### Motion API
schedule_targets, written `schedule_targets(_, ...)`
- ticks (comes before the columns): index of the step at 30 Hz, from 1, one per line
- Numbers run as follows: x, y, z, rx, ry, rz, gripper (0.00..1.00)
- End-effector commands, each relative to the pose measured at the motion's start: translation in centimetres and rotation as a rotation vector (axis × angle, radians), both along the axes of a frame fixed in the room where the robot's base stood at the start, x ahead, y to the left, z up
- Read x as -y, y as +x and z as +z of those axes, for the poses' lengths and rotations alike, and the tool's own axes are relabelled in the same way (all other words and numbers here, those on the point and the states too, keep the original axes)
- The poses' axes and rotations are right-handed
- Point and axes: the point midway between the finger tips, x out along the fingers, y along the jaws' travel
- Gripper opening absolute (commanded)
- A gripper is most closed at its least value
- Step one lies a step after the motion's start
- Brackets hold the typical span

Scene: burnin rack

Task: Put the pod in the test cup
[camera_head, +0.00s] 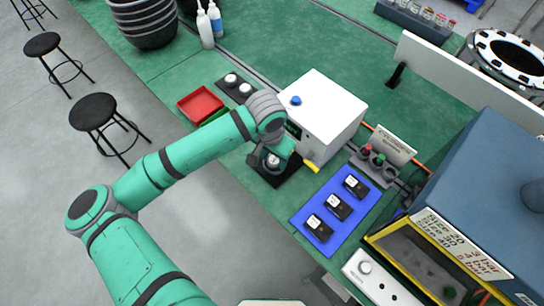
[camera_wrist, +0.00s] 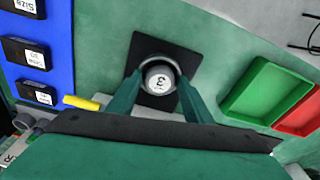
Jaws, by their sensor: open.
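The pod (camera_wrist: 160,79), a pale cylinder with a "3" on its top, stands inside a grey ring on a black square base (camera_wrist: 141,45). That ring looks like the test cup (camera_wrist: 153,57); how deep the pod sits cannot be told. The pod also shows in the head view (camera_head: 272,160), on the black base (camera_head: 286,182) in front of the white box. My gripper (camera_wrist: 161,88) is open, with one green finger on each side of the pod. Whether the fingers touch the pod or cup is not clear.
The white box (camera_head: 325,108) with a blue button stands close behind my gripper. A blue mat (camera_head: 305,238) with three black devices lies to the right. A red tray (camera_head: 200,104) and a dark strip with two white pods (camera_head: 238,83) are to the left.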

Motion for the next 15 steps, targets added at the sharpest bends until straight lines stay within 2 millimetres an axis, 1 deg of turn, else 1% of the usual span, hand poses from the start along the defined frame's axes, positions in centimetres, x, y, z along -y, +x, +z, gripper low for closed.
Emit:
schedule_targets(1,0.4,-0.3,-0.1,-0.006,-0.005,-0.007,0.54)
schedule_targets(5,0.2,-0.2,0.9,-0.003,-0.002,-0.005,0.54)
schedule_targets(8,0.2,-0.2,2.6,-0.001,-0.005,-0.004,0.54)
schedule_targets(15,-0.3,-0.7,7.6,0.001,-0.003,-0.002,0.54)
